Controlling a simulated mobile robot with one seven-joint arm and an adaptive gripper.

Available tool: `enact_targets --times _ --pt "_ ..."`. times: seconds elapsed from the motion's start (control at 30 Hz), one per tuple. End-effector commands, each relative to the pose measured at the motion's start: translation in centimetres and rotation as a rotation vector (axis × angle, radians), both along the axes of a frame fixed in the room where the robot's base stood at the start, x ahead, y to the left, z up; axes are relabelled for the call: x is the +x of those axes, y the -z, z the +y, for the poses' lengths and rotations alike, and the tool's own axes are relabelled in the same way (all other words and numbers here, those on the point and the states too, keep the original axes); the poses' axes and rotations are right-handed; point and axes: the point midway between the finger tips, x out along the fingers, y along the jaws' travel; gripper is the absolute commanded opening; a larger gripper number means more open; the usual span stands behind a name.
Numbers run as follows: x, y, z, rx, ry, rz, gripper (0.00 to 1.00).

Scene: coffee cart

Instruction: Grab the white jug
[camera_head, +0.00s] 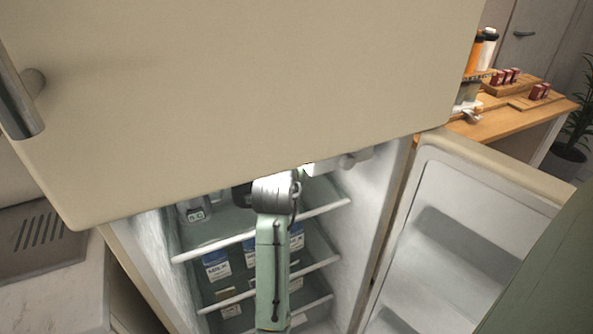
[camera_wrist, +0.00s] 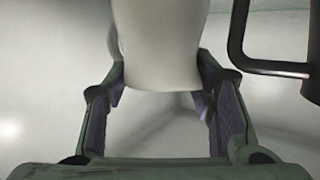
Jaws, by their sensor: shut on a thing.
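The white jug (camera_wrist: 158,45) fills the top middle of the wrist view. It is a smooth, pale, rounded body that narrows toward its lower end. My gripper (camera_wrist: 160,88) has one finger on each side of that lower end and is shut on it. The jug's top is out of the wrist view. In the head view my arm reaches into the open fridge (camera_head: 385,190), and my gripper and the jug are largely hidden there behind the arm and the upper door.
A dark curved handle (camera_wrist: 265,65) is close at the right in the wrist view. Fridge shelves (camera_head: 215,247) hold several blue-and-white cartons (camera_head: 216,265). The upper door (camera_head: 240,90) hangs above my arm. The open lower door (camera_head: 465,240) stands at the right, with a wooden counter (camera_head: 500,122) beyond.

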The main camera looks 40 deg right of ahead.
Motion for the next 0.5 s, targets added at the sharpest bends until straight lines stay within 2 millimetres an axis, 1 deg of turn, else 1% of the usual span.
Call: enact_targets --times 0.03,0.07,0.4,0.43,0.5 --pt "0.04 0.10 0.03 0.002 -0.001 0.001 0.26" --pt "0.03 0.11 0.04 0.002 -0.001 0.001 0.24" --pt "0.04 0.15 0.04 0.002 -0.001 0.002 0.02" --pt "0.05 0.16 0.04 0.002 -0.001 0.002 0.00" --pt "0.05 0.16 0.04 0.003 -0.001 0.002 0.00"
